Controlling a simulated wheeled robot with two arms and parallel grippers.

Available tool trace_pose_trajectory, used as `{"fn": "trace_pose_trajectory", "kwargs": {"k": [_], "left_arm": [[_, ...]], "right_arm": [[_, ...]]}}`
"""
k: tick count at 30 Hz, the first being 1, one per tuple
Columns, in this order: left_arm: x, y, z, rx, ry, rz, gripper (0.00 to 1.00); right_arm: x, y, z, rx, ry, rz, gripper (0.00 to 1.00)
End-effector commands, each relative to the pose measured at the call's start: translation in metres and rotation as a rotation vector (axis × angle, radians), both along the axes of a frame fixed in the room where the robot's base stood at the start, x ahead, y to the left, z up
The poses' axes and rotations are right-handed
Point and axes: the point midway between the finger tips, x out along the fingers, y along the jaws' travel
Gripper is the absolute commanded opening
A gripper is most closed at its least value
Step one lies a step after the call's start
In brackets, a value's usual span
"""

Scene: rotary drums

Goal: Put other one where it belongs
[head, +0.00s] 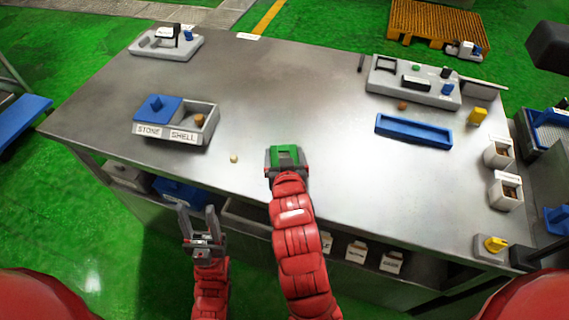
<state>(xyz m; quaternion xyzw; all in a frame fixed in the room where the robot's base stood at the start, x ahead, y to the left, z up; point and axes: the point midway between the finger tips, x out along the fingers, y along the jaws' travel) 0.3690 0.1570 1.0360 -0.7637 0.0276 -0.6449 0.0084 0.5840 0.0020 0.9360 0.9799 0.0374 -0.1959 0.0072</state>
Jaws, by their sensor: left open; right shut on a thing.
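A grey two-part box (205,133) stands on the left of the table, labelled STONE and SHELL. A blue lid (158,108) with a knob covers the STONE side. The SHELL side is open with a small brown piece (199,119) in it. A small cream piece (234,158) lies on the table between the box and my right gripper. My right gripper (286,157) is over the table, right of the cream piece, shut on a green thing mostly framed by the jaws. My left gripper (198,222) is open and empty in front of the table's front edge.
A blue tray (413,131), a grey panel (414,83), a small brown piece (403,105) and a yellow block (477,116) are on the right. White containers (498,153) stand at the right edge. Another grey device (166,41) is back left. The table's middle is clear.

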Motion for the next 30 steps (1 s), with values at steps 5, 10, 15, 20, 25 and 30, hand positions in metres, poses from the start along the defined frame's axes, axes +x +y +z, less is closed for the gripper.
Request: {"fn": "trace_pose_trajectory", "kwargs": {"k": [5, 10, 15, 20, 25, 30], "left_arm": [[0.000, 0.000, 0.010, 0.000, 0.000, 0.000, 0.50], [0.000, 0.000, 0.014, 0.000, 0.000, 0.000, 0.50], [0.000, 0.000, 0.023, 0.000, 0.000, 0.000, 0.50], [0.000, 0.000, 0.021, 0.000, 0.000, 0.000, 0.50], [0.000, 0.000, 0.019, 0.000, 0.000, 0.000, 0.50], [0.000, 0.000, 0.019, 0.000, 0.000, 0.000, 0.50]], "right_arm": [[0.026, -0.002, 0.002, 0.001, 0.000, -0.003, 0.26], [0.030, -0.002, -0.006, 0.000, 0.002, -0.001, 0.26], [0.030, -0.003, -0.030, -0.002, 0.004, -0.001, 0.26], [0.030, -0.002, -0.035, 0.002, -0.001, 0.000, 0.26], [0.030, -0.002, -0.038, 0.001, -0.001, 0.001, 0.26], [0.030, -0.002, -0.038, 0.001, -0.001, 0.001, 1.00]]}}
